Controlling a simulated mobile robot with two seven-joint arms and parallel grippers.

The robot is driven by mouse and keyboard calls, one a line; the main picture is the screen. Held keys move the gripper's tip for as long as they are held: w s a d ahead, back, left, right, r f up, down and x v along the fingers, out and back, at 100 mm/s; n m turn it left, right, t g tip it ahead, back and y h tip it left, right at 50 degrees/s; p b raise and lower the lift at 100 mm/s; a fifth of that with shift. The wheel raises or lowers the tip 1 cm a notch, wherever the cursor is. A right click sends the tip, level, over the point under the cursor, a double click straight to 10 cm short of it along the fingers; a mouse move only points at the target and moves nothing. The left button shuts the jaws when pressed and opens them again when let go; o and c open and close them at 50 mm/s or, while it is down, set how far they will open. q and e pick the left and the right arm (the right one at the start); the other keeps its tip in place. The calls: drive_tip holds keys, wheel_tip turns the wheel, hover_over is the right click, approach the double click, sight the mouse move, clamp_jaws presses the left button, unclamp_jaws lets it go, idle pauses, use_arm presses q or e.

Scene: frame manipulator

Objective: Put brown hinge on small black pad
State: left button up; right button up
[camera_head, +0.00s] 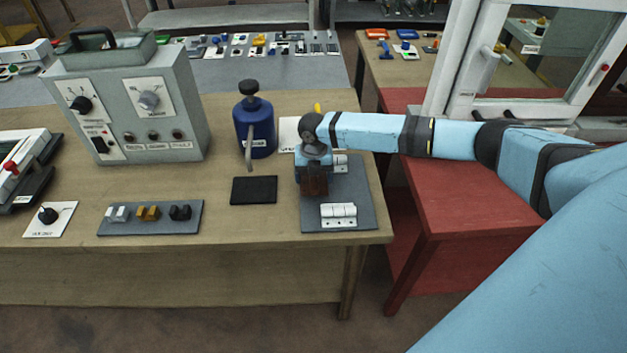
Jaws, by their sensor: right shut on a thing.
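The brown hinge (315,186) is in my right gripper (314,172), over the left part of a grey plate on the wooden table. The gripper points down and is shut on the hinge; the fingers are mostly hidden. I cannot tell whether the hinge touches the plate. The small black pad (254,190) lies flat and bare on the table, just left of the grey plate. My left gripper is not in view.
The grey plate (365,205) also holds white hinges (338,214). A blue bottle (254,127) stands behind the pad. A grey control box (130,115) and a strip of small switches (150,216) are to the left. The table's front edge is close to the plate.

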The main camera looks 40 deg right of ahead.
wheel_tip(320, 180, up, 18)
drive_tip(key=b, duration=0.1)
drive_tip(key=s+a+r+m+p, duration=0.35)
drive_tip(key=a+m, duration=0.25)
drive_tip(key=m, duration=0.9)
drive_tip(key=s+a+r+m+p, duration=0.25)
drive_tip(key=a+r+m, duration=0.35)
drive_tip(key=m, duration=0.8)
drive_tip(key=s+a+f, duration=0.1)
drive_tip(key=s+f, duration=0.5)
drive_tip(key=f, duration=0.1)
drive_tip(key=shift+f+m, duration=0.3)
drive_tip(key=shift+f, duration=0.05)
drive_tip(key=shift+f, duration=0.1)
